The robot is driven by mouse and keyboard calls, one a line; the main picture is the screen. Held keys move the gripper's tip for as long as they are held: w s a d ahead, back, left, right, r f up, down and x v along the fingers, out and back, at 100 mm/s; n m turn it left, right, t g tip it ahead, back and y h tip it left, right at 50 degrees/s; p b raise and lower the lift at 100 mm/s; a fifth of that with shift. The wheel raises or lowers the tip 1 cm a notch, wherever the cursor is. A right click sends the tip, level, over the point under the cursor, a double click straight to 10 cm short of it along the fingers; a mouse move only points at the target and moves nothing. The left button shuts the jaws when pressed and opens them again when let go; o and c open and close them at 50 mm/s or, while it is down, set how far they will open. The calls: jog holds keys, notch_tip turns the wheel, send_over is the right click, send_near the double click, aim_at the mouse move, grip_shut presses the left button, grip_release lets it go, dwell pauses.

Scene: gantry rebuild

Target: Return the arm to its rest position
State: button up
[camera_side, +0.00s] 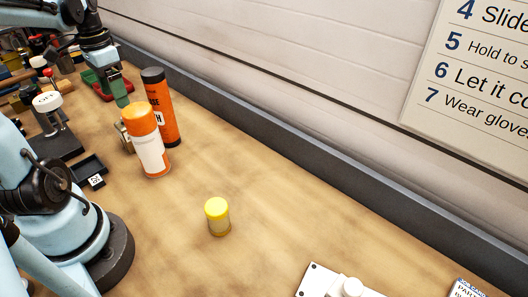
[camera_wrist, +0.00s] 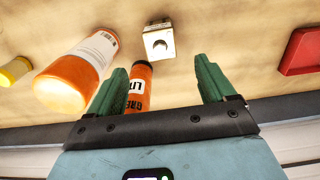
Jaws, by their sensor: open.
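My gripper (camera_side: 114,90) is at the upper left in the side view, over the back part of the bench. Its green fingers are spread apart in the wrist view (camera_wrist: 161,64), with nothing held between them. An orange tube with a dark cap (camera_side: 166,118) stands just right of the gripper in the side view. In the wrist view the tube (camera_wrist: 139,88) shows beyond and beside the left finger.
A white bottle with an orange cap (camera_side: 152,158) stands before the tube, partly hiding a small metal block (camera_wrist: 159,41). A yellow-lidded jar (camera_side: 217,217) stands alone. A red item (camera_wrist: 301,52) lies nearby. The bench's right half is mostly clear; a dark rail (camera_side: 300,160) borders the wall.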

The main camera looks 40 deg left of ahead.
jog(key=shift+w+r, duration=0.1)
jog(key=w+r+m+t+y, duration=0.2)
jog(key=w+r+t, duration=0.1)
jog(key=w+r, duration=0.65)
jog(key=s+d+f+n+t+h, duration=0.1)
jog(key=d+f, duration=0.4)
jog(key=d, duration=0.7)
jog(key=s+d+f+n+t+h, duration=0.1)
jog(key=d+f+t, duration=0.2)
jog(key=d, duration=0.9)
notch_tip(320, 180, down, 2)
jog(key=shift+f, duration=0.15)
jog(key=shift+s, duration=0.1)
